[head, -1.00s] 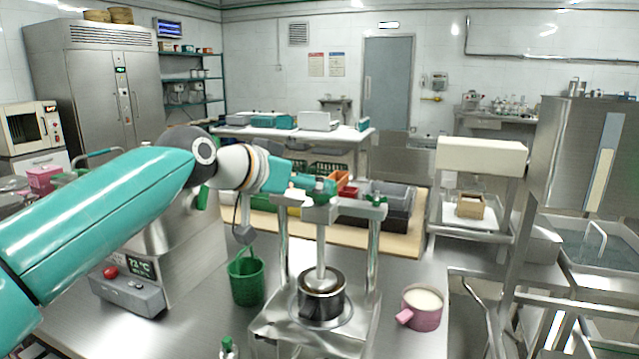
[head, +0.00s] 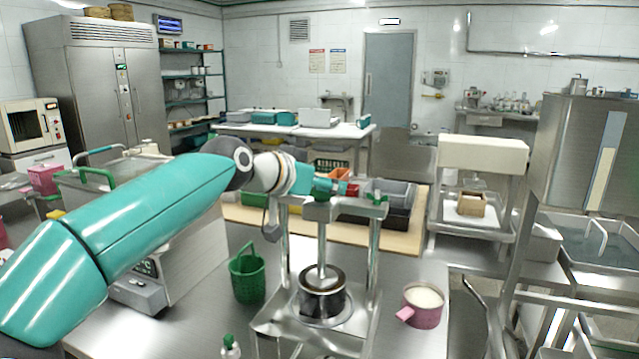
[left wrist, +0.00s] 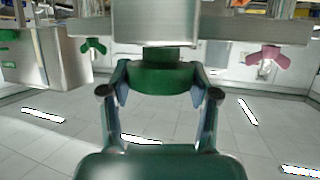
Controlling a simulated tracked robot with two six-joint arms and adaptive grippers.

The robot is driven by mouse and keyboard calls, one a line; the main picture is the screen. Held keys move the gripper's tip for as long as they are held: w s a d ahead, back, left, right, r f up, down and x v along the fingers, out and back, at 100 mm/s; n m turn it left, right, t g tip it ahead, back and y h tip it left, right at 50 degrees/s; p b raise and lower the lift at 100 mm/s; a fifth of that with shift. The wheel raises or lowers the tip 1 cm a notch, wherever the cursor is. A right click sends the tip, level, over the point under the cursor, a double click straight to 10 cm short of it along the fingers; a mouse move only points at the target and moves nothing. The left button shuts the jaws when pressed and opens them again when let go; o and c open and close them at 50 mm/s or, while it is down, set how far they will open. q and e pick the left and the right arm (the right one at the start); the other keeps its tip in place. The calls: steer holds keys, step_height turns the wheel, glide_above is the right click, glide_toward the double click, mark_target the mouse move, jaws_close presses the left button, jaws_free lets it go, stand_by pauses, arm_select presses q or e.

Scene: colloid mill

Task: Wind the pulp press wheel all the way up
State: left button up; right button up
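The pulp press is a steel frame (head: 372,250) with a crossbar and a central screw (head: 322,240). The screw runs down into a dark-rimmed steel pot (head: 322,303) on the press base. The press wheel (head: 322,192) is a small green round piece at the top of the screw. In the left wrist view the green wheel (left wrist: 160,78) sits between the two fingers. My left gripper (left wrist: 160,85) has a finger against each side of it and appears shut on it. In the head view the left gripper (head: 318,187) is small and partly hidden. My right gripper is not in view.
A green wing nut (head: 378,199) tops the right post; a pink one (left wrist: 268,57) shows in the wrist view. A green basket (head: 247,275), a pink mug (head: 422,305) and a green-capped bottle (head: 230,346) stand around the press. Crates (head: 395,215) are behind.

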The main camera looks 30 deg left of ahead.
arm_select(q)
steer(key=shift+c, duration=1.1)
